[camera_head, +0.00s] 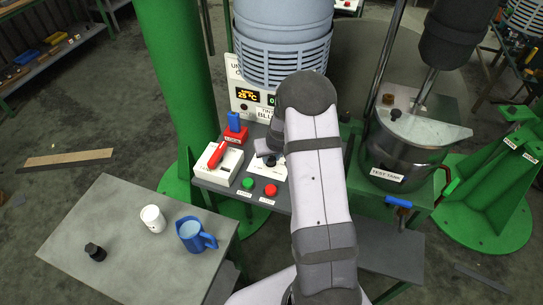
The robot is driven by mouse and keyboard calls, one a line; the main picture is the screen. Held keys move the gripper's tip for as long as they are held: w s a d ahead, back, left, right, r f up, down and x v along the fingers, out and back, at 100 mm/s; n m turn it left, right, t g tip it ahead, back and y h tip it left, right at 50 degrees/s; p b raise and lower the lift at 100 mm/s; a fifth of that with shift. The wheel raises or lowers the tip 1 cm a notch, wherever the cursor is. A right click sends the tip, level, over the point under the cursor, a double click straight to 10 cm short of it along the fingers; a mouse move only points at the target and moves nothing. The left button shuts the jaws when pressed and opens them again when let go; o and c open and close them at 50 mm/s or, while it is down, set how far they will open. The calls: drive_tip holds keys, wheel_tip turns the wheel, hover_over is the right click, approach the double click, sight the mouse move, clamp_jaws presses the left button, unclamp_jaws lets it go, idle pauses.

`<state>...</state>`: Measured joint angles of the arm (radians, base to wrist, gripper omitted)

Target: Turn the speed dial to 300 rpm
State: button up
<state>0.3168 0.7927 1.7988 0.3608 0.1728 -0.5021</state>
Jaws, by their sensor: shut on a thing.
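The speed dial (270,160) is a small black knob on a white plate of the control panel, left of my arm. My gripper (267,152) is at the knob and mostly hidden behind my own arm; it appears shut on the dial. The dial's pointer and scale marks are too small to read. A dark display with green digits (272,100) on the panel behind is partly covered by my arm, so its full reading is hidden.
A red lever switch (217,155), a blue-handled red block (235,130), a green button (248,183) and a red button (270,190) crowd the panel. The test tank (400,160) stands right. A side table (130,245) holds a white cup, blue jug and black part.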

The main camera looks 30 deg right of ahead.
sight(274, 171)
drive_tip(key=o, duration=1)
drive_tip(key=shift+o, duration=0.2)
drive_tip(key=b+v, duration=0.1)
drive_tip(key=v, duration=0.6)
drive_tip(key=shift+r+b, duration=0.15)
drive_tip(key=shift+b, duration=0.2)
drive_tip(key=shift+s, duration=0.1)
